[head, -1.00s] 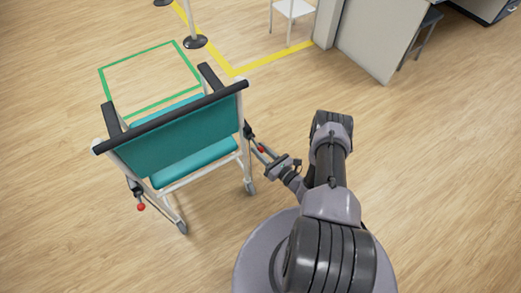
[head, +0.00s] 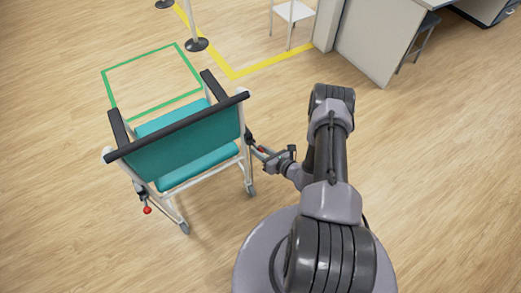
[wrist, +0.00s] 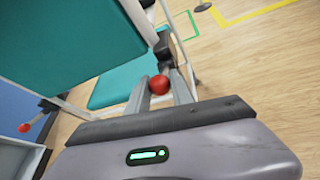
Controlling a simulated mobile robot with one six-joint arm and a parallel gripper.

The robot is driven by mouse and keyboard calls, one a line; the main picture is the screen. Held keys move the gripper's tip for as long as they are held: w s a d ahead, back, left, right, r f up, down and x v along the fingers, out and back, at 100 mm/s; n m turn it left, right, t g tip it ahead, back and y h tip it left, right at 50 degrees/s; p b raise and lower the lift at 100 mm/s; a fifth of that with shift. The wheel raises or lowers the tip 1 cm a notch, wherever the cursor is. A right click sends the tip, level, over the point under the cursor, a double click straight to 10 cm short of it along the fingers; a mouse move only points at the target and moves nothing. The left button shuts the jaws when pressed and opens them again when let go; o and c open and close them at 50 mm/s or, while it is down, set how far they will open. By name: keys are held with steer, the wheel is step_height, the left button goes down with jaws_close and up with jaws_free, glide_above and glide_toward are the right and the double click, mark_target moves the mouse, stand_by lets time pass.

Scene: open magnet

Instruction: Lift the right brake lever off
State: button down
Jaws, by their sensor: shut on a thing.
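The wheeled chair (head: 185,145) with a teal back and seat stands with its back to me. It also shows large in the wrist view (wrist: 65,40). The right brake lever ends in a red knob (wrist: 159,84), low on the chair's right side; it is small in the head view (head: 262,150). My gripper (head: 259,149) reaches in from the right. In the wrist view its fingers (wrist: 162,88) lie on both sides of the knob and are shut on it. The lever's shaft and pivot are mostly hidden, so I cannot tell its angle.
The other brake lever's red knob (head: 147,210) is at the chair's left. A green floor outline (head: 104,88) lies beyond the chair. A post base (head: 197,44), a yellow line (head: 270,65), a white stool (head: 293,12) and a grey counter (head: 375,45) stand farther back. Floor at right is clear.

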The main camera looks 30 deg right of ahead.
steer(key=c, duration=1.1)
jaws_free()
steer(key=shift+c, duration=0.2)
steer(key=p+v, duration=0.5)
steer(key=v, duration=1.2)
steer(key=shift+s, duration=0.25)
